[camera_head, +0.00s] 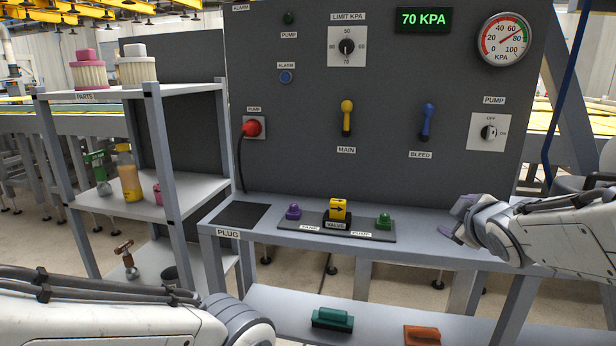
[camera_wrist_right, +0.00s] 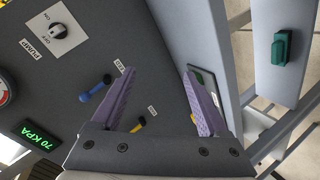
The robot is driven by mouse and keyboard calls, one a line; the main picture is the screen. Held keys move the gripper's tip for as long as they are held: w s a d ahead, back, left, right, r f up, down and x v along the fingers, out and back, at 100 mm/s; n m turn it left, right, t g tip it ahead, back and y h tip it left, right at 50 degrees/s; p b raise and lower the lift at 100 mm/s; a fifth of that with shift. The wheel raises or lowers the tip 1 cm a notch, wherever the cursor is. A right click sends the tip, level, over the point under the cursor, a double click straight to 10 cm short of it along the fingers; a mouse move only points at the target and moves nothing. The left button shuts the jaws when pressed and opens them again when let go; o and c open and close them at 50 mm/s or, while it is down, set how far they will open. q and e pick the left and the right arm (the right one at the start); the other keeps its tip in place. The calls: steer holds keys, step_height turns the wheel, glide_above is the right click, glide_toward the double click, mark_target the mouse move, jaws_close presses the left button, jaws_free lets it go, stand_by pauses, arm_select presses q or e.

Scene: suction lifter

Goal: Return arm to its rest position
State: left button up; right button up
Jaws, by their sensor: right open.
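My right gripper (camera_head: 462,218) hangs in the air at the right, in front of the grey panel and over the right part of the shelf. In the wrist view its two purple fingers (camera_wrist_right: 158,82) stand wide apart with nothing between them. The fingers are apart from the blue BLEED lever (camera_head: 428,122) and the yellow MAIN lever (camera_head: 347,116); both handles point up in the head view. My left arm shows at the bottom left of the head view; its fingers are out of frame.
The grey panel (camera_head: 290,150) carries a 70 KPA display (camera_head: 424,20), a gauge (camera_head: 503,39) and a PUMP knob (camera_head: 488,132). The bench shelf (camera_head: 440,247) holds a yellow valve block (camera_head: 338,209) with purple and green pieces beside it. A parts rack (camera_head: 190,187) stands left.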

steer(key=s+a+f+m+g+y, duration=0.15)
steer(key=s+a+f+g, duration=0.25)
steer(key=s+a+f, duration=0.4)
steer(key=s+a+f+m+g+y, duration=0.1)
steer(key=s+a+f+g+y, duration=0.3)
steer(key=a, duration=0.6)
steer(key=s+a+f+g+h, duration=0.1)
steer(key=s+a+f+g, duration=0.2)
steer(key=s, duration=0.6)
steer(key=s+a+f+g+h, duration=0.1)
steer(key=s+a+f+g, duration=0.15)
steer(key=s, duration=0.65)
step_height(320, 180, up, 27)
steer(key=p, duration=2.7)
steer(key=shift+a+r+p, duration=0.15)
steer(key=shift+a+p, duration=0.15)
steer(key=shift+p, duration=0.1)
